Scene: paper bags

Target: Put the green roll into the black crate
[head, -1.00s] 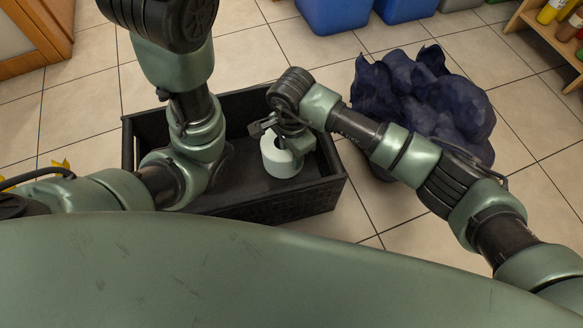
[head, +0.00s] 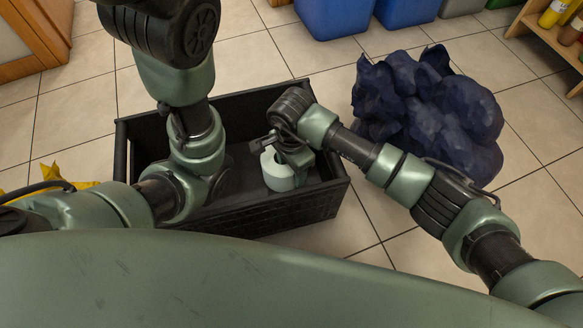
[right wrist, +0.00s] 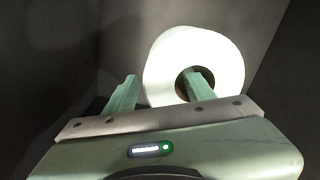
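The green roll (head: 277,172), pale mint, stands inside the black crate (head: 300,211) toward its right end. In the right wrist view the roll (right wrist: 160,62) looks nearly white, with its core hole showing. My right gripper (head: 279,152) is over the roll inside the crate. Its fingers (right wrist: 162,77) are apart: one is outside the roll, the other shows at the core hole, with the roll's wall between them and a gap visible. My left arm reaches across the crate's left part; its gripper is out of view.
A dark blue crumpled bag (head: 428,112) stands on the tiles right of the crate. Blue bins (head: 333,15) and a wooden shelf (head: 550,45) with bottles stand at the back. Something yellow (head: 82,168) lies at the left. Tiles in front of the bins are clear.

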